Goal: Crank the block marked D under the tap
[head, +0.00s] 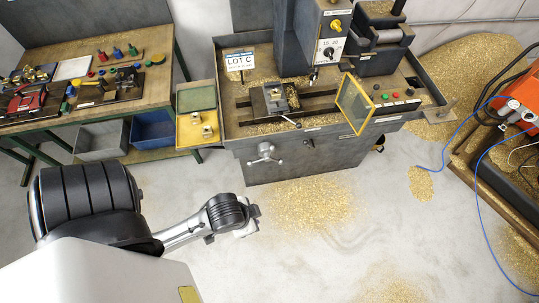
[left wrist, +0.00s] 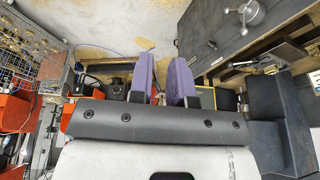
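The drilling machine's spindle (head: 313,76) points down over its table in the head view; I cannot make out the tool in it. A vise (head: 272,100) stands on the slotted table, left of the spindle, with a handle at its front. A three-spoke crank (head: 265,154) is on the machine's front; it also shows in the left wrist view (left wrist: 247,11). Small brass blocks (head: 207,131) sit in a yellow tray; I cannot read a D on any. My left gripper (head: 252,220) is in front of the machine, below the crank and apart from it. Its purple-padded fingers (left wrist: 160,80) are open and empty. My right gripper is out of view.
A LOT C sign (head: 240,61) and a yellow-framed guard (head: 355,104) stand on the machine. A workbench (head: 160,75) with tools is at left, an orange machine (head: 522,98) at right. Brass chips (head: 310,203) cover part of the open floor.

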